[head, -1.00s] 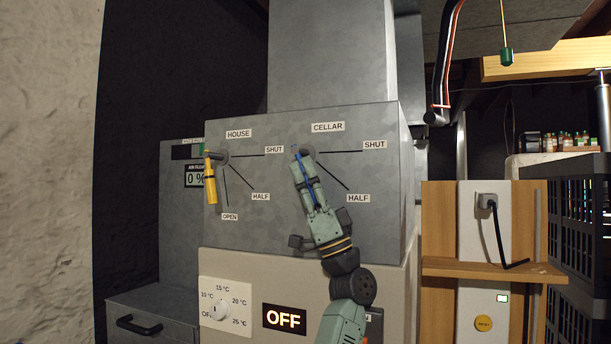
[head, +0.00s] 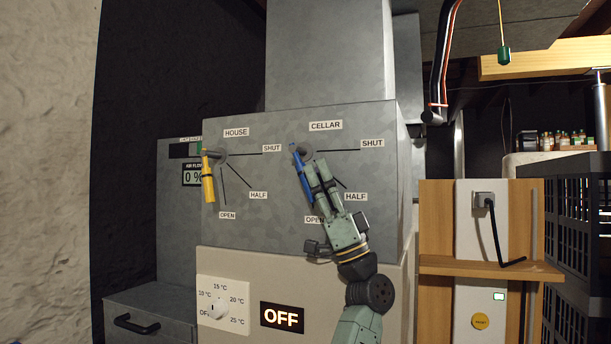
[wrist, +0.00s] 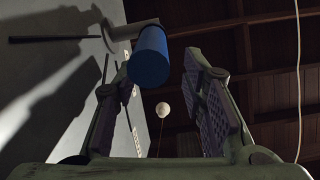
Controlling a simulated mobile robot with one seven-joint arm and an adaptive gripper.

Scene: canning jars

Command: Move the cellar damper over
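The cellar damper's blue handle (head: 303,182) hangs from its pivot below the CELLAR label (head: 325,125). It points down and slightly right, towards the OPEN label (head: 313,219), which is partly hidden by my gripper. My gripper (head: 318,166) is just right of the handle in the head view, its fingers pointing up. In the wrist view the fingers of my gripper (wrist: 158,75) are apart, and the blue handle's end (wrist: 150,58) shows between their tips, nearer the left one. I cannot tell whether a finger touches it.
A yellow handle (head: 208,180) under the HOUSE label (head: 236,132) hangs nearly straight down to the left. A dial (head: 216,309) and an OFF display (head: 282,317) are below. A wooden shelf (head: 490,270) juts out at right. A green pull (head: 504,56) hangs at upper right.

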